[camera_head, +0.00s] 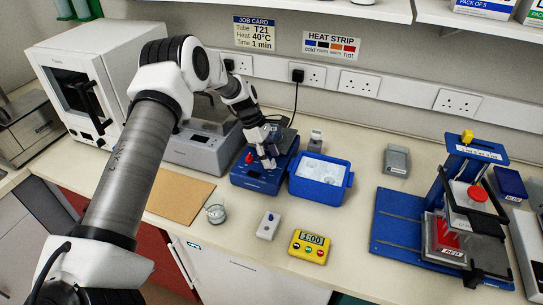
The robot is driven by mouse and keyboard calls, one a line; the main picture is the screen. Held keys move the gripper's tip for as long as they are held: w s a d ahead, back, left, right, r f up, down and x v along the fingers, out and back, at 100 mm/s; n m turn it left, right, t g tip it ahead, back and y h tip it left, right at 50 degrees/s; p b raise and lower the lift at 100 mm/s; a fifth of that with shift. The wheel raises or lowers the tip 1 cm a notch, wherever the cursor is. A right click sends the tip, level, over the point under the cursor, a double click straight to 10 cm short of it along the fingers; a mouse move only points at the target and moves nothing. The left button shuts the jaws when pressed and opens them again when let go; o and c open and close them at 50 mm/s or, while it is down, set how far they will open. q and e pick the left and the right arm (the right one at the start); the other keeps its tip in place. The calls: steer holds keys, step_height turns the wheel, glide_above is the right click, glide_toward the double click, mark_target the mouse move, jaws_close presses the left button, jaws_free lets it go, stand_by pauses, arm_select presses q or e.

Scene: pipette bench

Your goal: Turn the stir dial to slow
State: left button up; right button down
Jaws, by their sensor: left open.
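A blue bench unit (249,181) stands mid-bench with a red knob (249,158) on its front left and a small dark display on its front. My left gripper (268,160) is over this unit, pointing down, with its open fingers at the front right of the unit, right of the red knob. The fingers hide that part of the unit, so I cannot see a second dial or its setting there. I cannot tell whether the fingers touch anything. My right gripper is not in view.
A blue tub (347,191) with white contents stands just right of the unit. In front are a glass beaker (216,213), a small white box with a blue knob (268,226) and a yellow timer (308,247). A blue stand (400,235) is at right.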

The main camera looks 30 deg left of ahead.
arm_select(q)
steer(key=shift+w+d+f, duration=0.1)
steer(key=shift+d+f, duration=0.15)
steer(key=shift+f, duration=0.35)
jaws_close()
steer(key=m+b, duration=0.1)
steer(key=m, duration=0.1)
steer(key=m+g+b, duration=0.1)
steer(key=m+b, duration=0.1)
steer(key=shift+w+f+g, duration=0.1)
steer(key=shift+f+g, duration=0.1)
steer(key=shift+g, duration=0.1)
steer(key=m+b, duration=0.1)
steer(key=m, duration=0.1)
steer(key=m+g+b, duration=0.1)
steer(key=m, duration=0.1)
steer(key=shift+m+g+y, duration=0.3)
steer(key=shift+m, duration=0.1)
steer(key=m, duration=0.2)
steer(key=m+g+y+b, duration=0.1)
steer(key=m, duration=0.1)
steer(key=shift+w+d+r+m+g, duration=0.1)
steer(key=shift+m+g, duration=0.2)
steer(key=shift+d+m+g+y+b, duration=0.15)
steer(key=shift+m+y, duration=0.25)
steer(key=shift+m, duration=0.75)
steer(key=shift+a+m+g+y+b, duration=0.15)
steer(key=shift+m+y, duration=0.25)
steer(key=shift+m, duration=0.75)
steer(key=shift+d, duration=0.1)
